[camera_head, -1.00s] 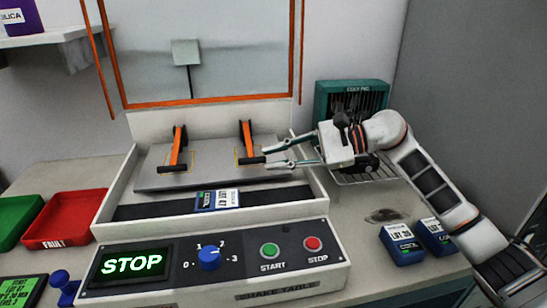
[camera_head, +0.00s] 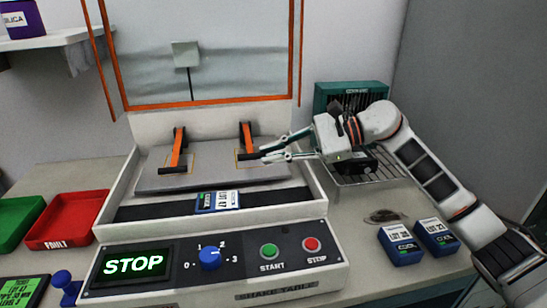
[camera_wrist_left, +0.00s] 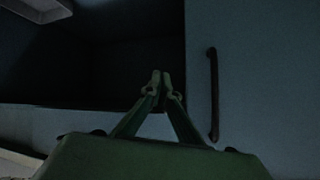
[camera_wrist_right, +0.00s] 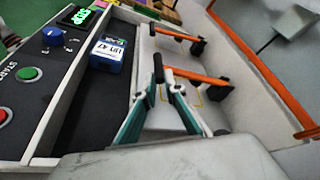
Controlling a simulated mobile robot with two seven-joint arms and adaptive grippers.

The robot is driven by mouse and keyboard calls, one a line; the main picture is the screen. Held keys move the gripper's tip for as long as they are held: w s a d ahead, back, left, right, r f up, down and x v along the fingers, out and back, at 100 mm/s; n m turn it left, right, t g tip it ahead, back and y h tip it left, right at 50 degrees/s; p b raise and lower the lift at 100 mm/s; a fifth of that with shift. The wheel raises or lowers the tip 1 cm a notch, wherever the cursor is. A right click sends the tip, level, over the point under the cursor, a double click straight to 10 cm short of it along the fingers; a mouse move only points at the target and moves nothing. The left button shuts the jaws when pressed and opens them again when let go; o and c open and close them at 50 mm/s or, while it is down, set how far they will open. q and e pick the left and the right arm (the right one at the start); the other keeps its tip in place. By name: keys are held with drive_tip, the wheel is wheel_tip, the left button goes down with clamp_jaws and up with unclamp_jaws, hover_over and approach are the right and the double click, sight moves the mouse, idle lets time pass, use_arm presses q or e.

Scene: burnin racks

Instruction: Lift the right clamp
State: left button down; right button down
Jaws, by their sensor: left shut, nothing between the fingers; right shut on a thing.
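The right clamp (camera_head: 246,136) is an orange bar with black ends, lying flat over the shake table's grey plate. It also shows in the right wrist view (camera_wrist_right: 200,77). My right gripper (camera_head: 264,154) reaches in from the right and is shut on the black handle at the clamp's front end; its fingertips (camera_wrist_right: 164,82) partly hide that handle. The left clamp (camera_head: 177,147), a similar orange bar, stands to the left on the same plate. My left gripper (camera_wrist_left: 160,84) shows only in the left wrist view, shut and empty, before a dark cabinet front.
The shake table's front panel (camera_head: 215,265) has a blue knob, START and STOP buttons and a lit STOP display. A blue lot box (camera_head: 218,202) lies in the front trough. Two more blue boxes (camera_head: 401,244) stand at right. A red tray (camera_head: 68,220) is at left.

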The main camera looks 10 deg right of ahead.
drive_tip(key=r, duration=0.1)
drive_tip(key=r+m, duration=0.1)
drive_tip(key=r, duration=0.1)
drive_tip(key=w+r+m+g, duration=0.1)
drive_tip(key=shift+r, duration=0.4)
use_arm(q)
drive_tip(key=shift+s+f+b, duration=0.15)
drive_tip(key=shift+f+b, duration=0.1)
drive_tip(key=shift+b, duration=0.1)
use_arm(e)
drive_tip(key=shift+w+r+m+g, duration=0.35)
drive_tip(key=shift+r+m+g, duration=0.1)
drive_tip(key=shift+r, duration=0.4)
drive_tip(key=shift+w+r+m+g, duration=0.35)
drive_tip(key=shift+r+m+g, duration=0.1)
drive_tip(key=shift+r, duration=0.35)
drive_tip(key=c, duration=2.4)
unclamp_jaws()
drive_tip(key=shift+o, duration=0.2)
drive_tip(key=v, duration=1.2)
